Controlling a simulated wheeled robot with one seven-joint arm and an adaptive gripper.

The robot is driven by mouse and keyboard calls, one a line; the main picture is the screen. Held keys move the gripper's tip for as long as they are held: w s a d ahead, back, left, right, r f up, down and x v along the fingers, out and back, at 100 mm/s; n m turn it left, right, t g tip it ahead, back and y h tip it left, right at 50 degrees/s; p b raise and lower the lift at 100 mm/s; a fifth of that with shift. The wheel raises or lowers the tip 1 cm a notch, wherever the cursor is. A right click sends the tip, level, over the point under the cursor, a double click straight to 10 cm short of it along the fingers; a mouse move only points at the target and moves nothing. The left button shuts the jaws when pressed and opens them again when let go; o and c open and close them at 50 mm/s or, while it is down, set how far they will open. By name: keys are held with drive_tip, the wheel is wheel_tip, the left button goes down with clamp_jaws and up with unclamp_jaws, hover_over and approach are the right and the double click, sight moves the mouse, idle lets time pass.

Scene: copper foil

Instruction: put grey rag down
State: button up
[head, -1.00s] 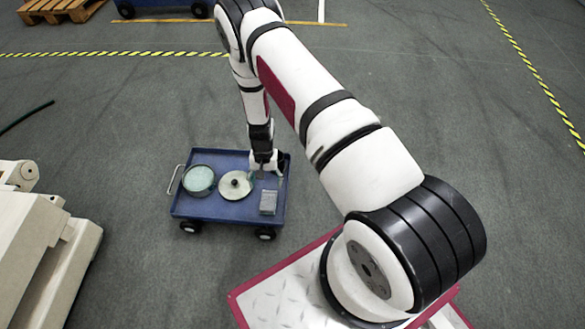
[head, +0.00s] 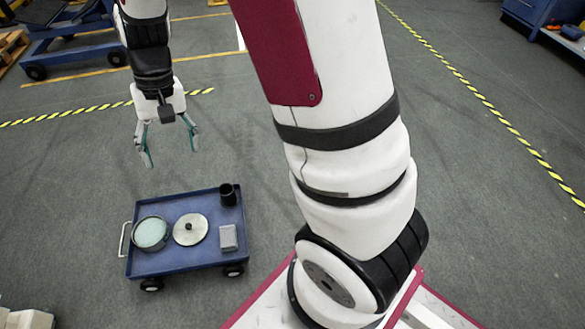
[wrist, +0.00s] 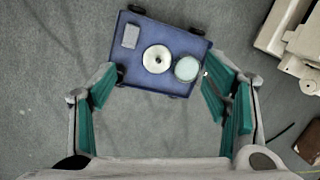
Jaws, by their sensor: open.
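The grey rag (head: 228,238) is a small, flat-sided grey block shape lying at the front right of the blue cart's tray. It also shows in the wrist view (wrist: 131,36) at the upper left of the cart. My gripper (head: 172,157) is open with nothing between its green-padded fingers. It hangs in the air above and behind the cart, clear of the rag. In the wrist view its fingers (wrist: 162,82) are spread wide on either side of the cart's near edge.
The blue cart (head: 185,262) also carries a round pot with pale contents (head: 150,233), a pale disc with a dark knob (head: 190,229) and a black cup (head: 229,194). Another blue cart (head: 75,48) stands at the back left. The floor around the near cart is mostly clear.

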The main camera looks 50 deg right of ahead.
drive_tip(key=s+r+n, duration=0.2)
drive_tip(key=s+r, duration=1.1)
drive_tip(key=s, duration=0.1)
drive_tip(key=s+d+r+n+h, duration=0.1)
drive_tip(key=s+d+r+h, duration=0.1)
drive_tip(key=s, duration=1.4)
drive_tip(key=shift+s+d+t, duration=0.35)
drive_tip(key=shift+d+t, duration=0.05)
drive_tip(key=shift+d, duration=0.25)
